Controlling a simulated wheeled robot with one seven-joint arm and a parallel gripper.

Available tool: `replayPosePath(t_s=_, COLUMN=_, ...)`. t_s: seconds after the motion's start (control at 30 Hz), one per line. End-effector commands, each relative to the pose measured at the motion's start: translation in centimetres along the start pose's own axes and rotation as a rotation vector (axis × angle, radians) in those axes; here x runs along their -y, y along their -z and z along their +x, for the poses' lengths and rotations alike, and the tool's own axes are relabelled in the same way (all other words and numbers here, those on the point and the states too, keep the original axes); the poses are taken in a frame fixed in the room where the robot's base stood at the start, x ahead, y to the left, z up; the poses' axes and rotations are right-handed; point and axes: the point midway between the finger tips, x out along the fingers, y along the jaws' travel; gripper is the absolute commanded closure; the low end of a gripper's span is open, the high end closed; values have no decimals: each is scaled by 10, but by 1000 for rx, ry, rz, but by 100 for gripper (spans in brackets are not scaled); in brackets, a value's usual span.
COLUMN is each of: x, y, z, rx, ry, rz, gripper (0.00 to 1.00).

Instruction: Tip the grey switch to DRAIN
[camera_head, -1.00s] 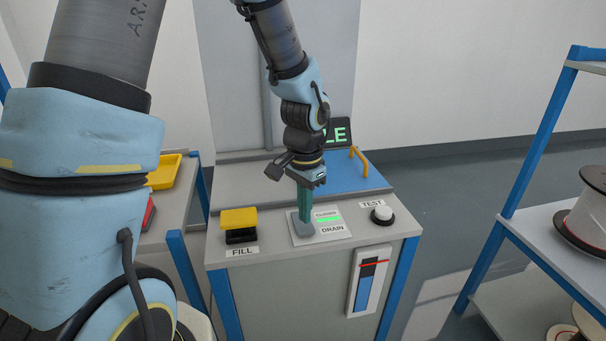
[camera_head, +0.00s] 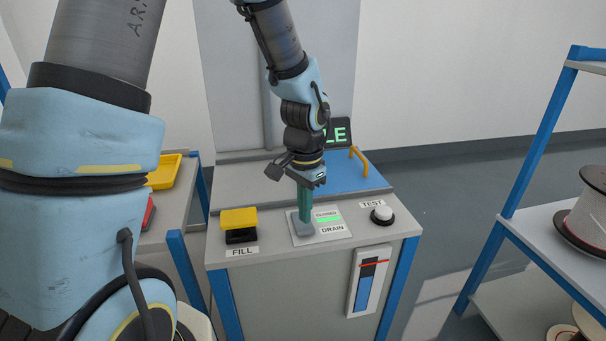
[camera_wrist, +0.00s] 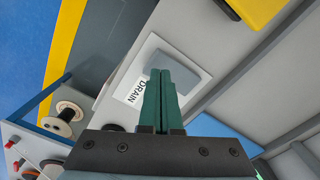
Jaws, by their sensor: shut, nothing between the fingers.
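The grey switch (camera_head: 303,228) sits on a light plate on the console top, left of the CLOSED and DRAIN labels. A green light bar (camera_head: 328,219) is lit between those labels. My gripper (camera_head: 304,219) points down at the switch with its green fingers together and nothing between them. In the wrist view the fingertips (camera_wrist: 162,74) overlap the grey switch (camera_wrist: 183,62), and the DRAIN label (camera_wrist: 139,90) shows beside them. The fingertips look in contact with the switch or very close to it; I cannot tell which. They hide part of it.
A yellow FILL switch (camera_head: 239,218) stands to the left and a white TEST button (camera_head: 382,214) to the right. A level gauge (camera_head: 368,281) is on the console front. A blue lid with a yellow handle (camera_head: 358,161) lies behind. A spool shelf (camera_head: 546,236) stands at right.

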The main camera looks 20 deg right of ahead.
Motion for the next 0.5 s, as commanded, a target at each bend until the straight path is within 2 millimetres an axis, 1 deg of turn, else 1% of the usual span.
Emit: replayPosePath(t_s=0.5, x=0, y=0, z=7, rx=0, ry=0, rz=0, gripper=100)
